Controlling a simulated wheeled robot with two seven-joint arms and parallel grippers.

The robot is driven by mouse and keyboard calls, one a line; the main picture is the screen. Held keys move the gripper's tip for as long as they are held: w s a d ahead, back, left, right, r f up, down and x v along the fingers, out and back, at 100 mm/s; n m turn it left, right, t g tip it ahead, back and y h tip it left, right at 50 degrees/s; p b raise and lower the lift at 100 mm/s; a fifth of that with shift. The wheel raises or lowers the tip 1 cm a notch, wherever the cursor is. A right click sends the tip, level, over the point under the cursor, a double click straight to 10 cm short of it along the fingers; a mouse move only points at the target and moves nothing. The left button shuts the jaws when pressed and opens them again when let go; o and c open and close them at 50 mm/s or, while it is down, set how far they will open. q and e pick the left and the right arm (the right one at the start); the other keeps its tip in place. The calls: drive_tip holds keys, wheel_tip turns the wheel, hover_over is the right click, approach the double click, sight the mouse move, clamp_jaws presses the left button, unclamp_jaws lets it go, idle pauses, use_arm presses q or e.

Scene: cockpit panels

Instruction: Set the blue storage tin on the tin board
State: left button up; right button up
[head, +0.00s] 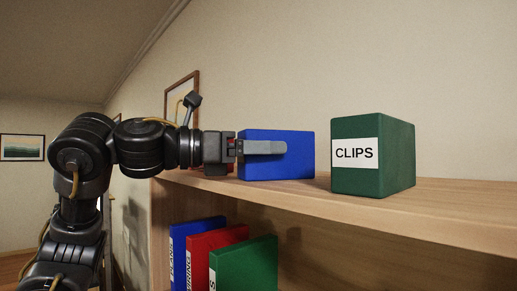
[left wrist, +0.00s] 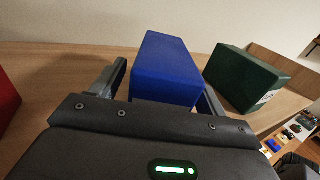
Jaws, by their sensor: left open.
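The blue storage tin (head: 307,158) stands on top of the wooden shelf, left of the green tin. It also shows in the left wrist view (left wrist: 166,68). My left gripper (head: 265,148) reaches in from the left, with one finger along the near side of the blue tin. In the left wrist view its two fingers are spread on either side of the tin, with a visible gap at the left finger. The tin's far side is hidden. My right gripper is not in view. I cannot pick out the tin board for certain.
A green tin labelled CLIPS (head: 372,170) stands close to the right. A red object (left wrist: 6,100) is at the left edge of the wrist view. Several binders (head: 215,250) stand below the wooden shelf top (head: 450,205). Small items (left wrist: 295,130) lie beyond, at lower right.

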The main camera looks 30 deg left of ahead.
use_arm(q)
drive_tip(key=shift+s+a, duration=0.1)
drive_tip(key=b+v, duration=0.4)
drive_tip(key=v, duration=0.7)
drive_tip(key=shift+s+a, duration=0.2)
drive_tip(key=shift+s, duration=0.1)
